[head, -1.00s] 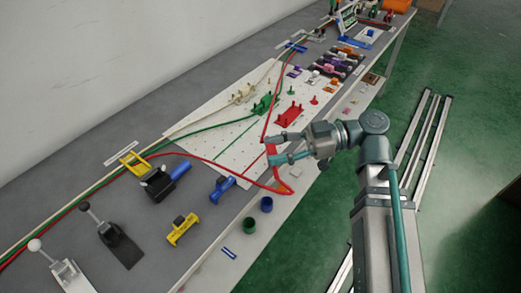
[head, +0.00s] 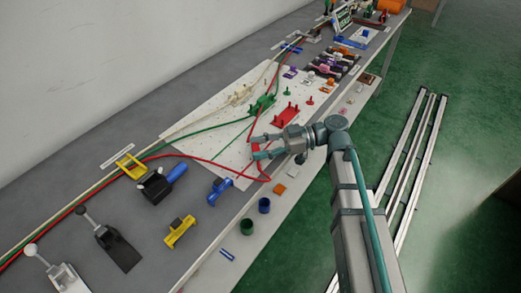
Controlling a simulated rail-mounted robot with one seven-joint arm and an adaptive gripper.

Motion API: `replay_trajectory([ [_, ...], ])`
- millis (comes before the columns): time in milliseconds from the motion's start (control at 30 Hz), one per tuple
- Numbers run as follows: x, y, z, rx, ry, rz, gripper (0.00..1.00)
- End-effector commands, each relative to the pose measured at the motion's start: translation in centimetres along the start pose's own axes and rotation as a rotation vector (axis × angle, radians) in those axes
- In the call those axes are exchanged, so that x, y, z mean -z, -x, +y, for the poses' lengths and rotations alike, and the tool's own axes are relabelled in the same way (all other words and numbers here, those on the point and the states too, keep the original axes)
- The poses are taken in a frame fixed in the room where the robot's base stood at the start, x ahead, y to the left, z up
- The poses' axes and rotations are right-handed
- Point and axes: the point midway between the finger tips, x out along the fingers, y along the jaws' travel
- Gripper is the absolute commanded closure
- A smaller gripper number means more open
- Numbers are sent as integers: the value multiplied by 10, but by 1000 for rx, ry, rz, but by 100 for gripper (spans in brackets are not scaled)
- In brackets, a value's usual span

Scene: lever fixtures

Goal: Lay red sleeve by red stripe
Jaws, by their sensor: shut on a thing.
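My gripper (head: 254,147) is over the right part of the white pegged board (head: 205,128), its two fingers pointing left. It is shut on a red piece of the red line, which looks like the red sleeve (head: 256,148); the fingers cover much of it. The red line (head: 205,160) runs from the left, loops near the board's front edge below my gripper and rises to the fingers. Another length runs up toward the back. I cannot clearly pick out the red stripe from the red line. Whether the sleeve touches the board cannot be told.
A red pegged holder (head: 285,116) stands close behind my gripper, and a green one (head: 262,105) farther left. A green stripe (head: 233,130) lies on the board.

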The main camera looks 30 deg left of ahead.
Motion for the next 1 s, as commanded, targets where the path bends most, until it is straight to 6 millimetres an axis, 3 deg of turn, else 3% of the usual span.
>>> replay_trajectory([
  [100,-12,-2,0,-1,-1,0,82],
  [600,-18,-3,0,0,1,1,82],
  [633,-18,-3,-1,0,1,0,54],
  [767,-17,-2,-1,0,1,0,32],
  [1000,-17,-2,0,0,1,0,30],
])
